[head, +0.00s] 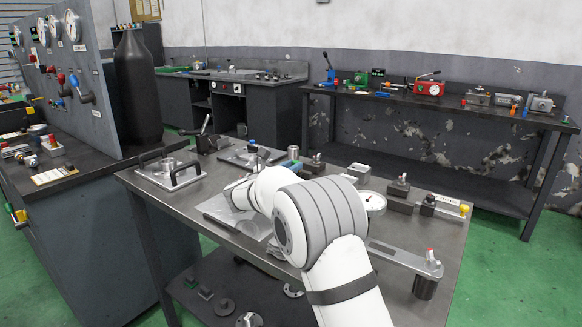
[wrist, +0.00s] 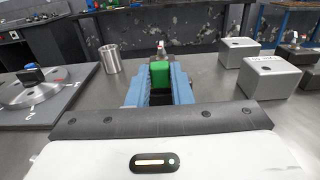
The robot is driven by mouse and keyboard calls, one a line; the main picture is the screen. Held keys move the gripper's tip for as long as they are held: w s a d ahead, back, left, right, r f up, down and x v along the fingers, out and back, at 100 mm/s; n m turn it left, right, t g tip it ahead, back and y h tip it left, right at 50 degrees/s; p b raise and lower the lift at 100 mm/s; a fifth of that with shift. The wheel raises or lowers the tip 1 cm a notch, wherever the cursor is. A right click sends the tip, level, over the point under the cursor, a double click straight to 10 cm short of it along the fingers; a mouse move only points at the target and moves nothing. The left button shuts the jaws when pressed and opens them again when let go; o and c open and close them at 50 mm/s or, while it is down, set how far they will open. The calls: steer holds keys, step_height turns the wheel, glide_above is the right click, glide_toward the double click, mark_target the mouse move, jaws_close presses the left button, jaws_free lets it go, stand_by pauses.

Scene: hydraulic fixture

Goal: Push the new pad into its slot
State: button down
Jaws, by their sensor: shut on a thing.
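My gripper (wrist: 160,84) shows in the wrist view with its blue jaws shut on a green block (wrist: 160,75), which I take for the new pad. The block sits between the fingertips at the picture's middle. Its lower part is hidden by the jaws. A small upright part with a red tip (wrist: 161,48) shows just beyond it; I cannot tell whether they touch. In the head view my own arm covers most of the gripper, low over the bench, and the pad cannot be made out. I cannot identify the slot in either view.
On the left is a plate with a steel disc and blue knob (wrist: 32,76), near a hollow metal cylinder (wrist: 110,58). Grey blocks (wrist: 277,80) stand on the right. The head view also shows a gauge (head: 373,202) and a long bar (head: 400,257) on the steel bench.

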steer(key=shift+f, duration=0.75)
stand_by(0.8)
steer(key=c, duration=1.2)
jaws_free()
steer(key=shift+s+f, duration=0.1)
steer(key=shift+f, duration=0.05)
steer(key=v, duration=0.6)
steer(key=shift+s+a+r, duration=0.25)
steer(key=shift+a+r, duration=0.1)
steer(key=shift+s+a+r+p, duration=0.15)
steer(key=shift+s+a+p, duration=0.15)
steer(key=shift+s, duration=0.15)
